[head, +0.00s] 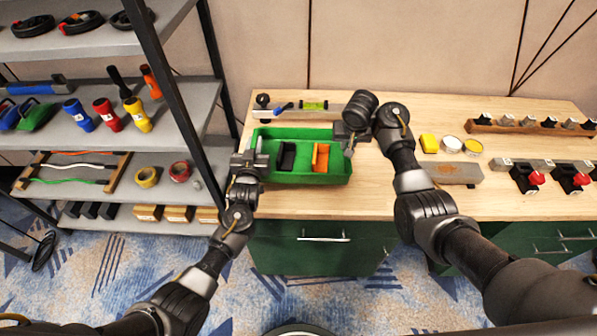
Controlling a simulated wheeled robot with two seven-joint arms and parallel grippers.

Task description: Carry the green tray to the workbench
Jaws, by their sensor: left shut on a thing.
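The green tray (302,180) is over the left part of the wooden workbench top (400,205), near the front edge. I cannot tell whether it rests on the top or hangs just above it. A black block (287,156) and an orange block (320,158) are inside it. My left gripper (257,160) is shut on the tray's left end wall. My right gripper (347,143) is at the tray's right end; its fingers are partly hidden, so its grip is unclear.
A spirit level (314,105) and other tools lie behind the tray. A loaded shelf rack (110,130) stands close on the left.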

